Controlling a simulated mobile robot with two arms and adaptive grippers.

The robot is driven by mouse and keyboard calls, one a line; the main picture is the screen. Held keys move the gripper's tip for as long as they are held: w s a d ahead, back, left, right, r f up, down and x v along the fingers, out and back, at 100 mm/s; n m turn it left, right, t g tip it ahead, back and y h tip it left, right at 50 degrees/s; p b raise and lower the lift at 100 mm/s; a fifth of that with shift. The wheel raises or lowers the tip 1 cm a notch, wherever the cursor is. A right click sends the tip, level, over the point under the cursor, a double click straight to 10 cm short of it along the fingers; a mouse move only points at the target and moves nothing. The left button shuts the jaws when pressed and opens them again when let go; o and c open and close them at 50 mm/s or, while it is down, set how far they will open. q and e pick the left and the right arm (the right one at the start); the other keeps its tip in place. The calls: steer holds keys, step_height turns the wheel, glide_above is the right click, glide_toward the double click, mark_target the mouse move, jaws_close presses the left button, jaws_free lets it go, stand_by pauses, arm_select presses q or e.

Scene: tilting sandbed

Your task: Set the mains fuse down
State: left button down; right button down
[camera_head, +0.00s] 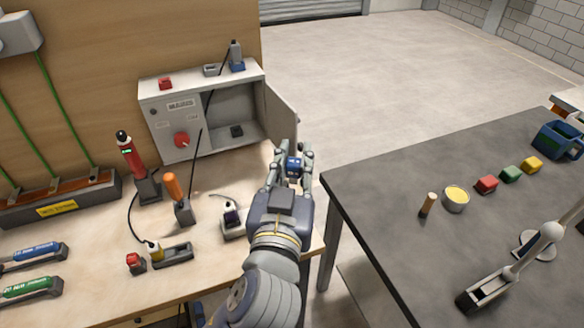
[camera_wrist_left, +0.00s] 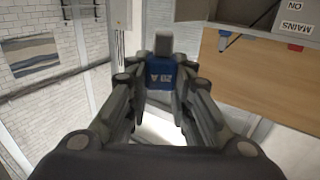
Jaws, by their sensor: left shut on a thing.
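The mains fuse (camera_head: 293,168) is a small blue block with a grey end. My left gripper (camera_head: 292,160) is shut on it and holds it in the air near the right edge of the wooden bench. In the left wrist view the fuse (camera_wrist_left: 166,77) sits between the fingers and reads "20 A" upside down. The grey mains box (camera_head: 160,118) stands beyond it to the left, its door (camera_head: 281,113) open to the right. A red knob (camera_head: 181,141) is on its front, and a dark block (camera_head: 236,131) is in its open compartment. My right gripper does not show.
On the bench are a red tester (camera_head: 130,155), an orange-handled tool (camera_head: 172,187) and a small socketed device (camera_head: 232,215). Small parts (camera_head: 165,84) lie on the box top. A gap separates the bench from the dark table (camera_head: 400,190), which has clear room.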

arm_select(q)
steer(key=shift+w+d+r+n+y, duration=0.1)
steer(key=shift+r+n+y, duration=0.25)
steer(key=shift+y, duration=0.3)
steer(key=shift+d+r+n+y, duration=0.1)
steer(key=shift+r+n+y, duration=0.15)
steer(key=shift+n+y, duration=0.3)
steer(key=shift+s+a+f+m+g+h, duration=0.1)
steer(key=shift+a+f+m+h, duration=0.2)
steer(key=shift+m+h, duration=0.5)
steer(key=shift+s+a+f+m+g+h, duration=0.15)
steer(key=shift+f+m+h, duration=0.3)
steer(key=shift+h, duration=0.55)
steer(key=shift+s+a+f+m+g+h, duration=0.1)
steer(key=shift+a+f+m+h, duration=0.2)
steer(key=shift+m+h, duration=0.5)
steer(key=s+a+f+m+g+h, duration=0.1)
steer(key=a+f+m+g+h, duration=0.1)
steer(key=f+m+g+h, duration=0.2)
steer(key=s+a+f+m+g+h, duration=0.1)
steer(key=f+m+g+h, duration=0.2)
steer(key=m+g+h, duration=0.5)
steer(key=m+g, duration=0.1)
steer(key=g, duration=0.3)
steer(key=shift+s+a+f+h, duration=0.15)
steer(key=shift+a+f+h, duration=0.15)
steer(key=shift+a+f, duration=0.1)
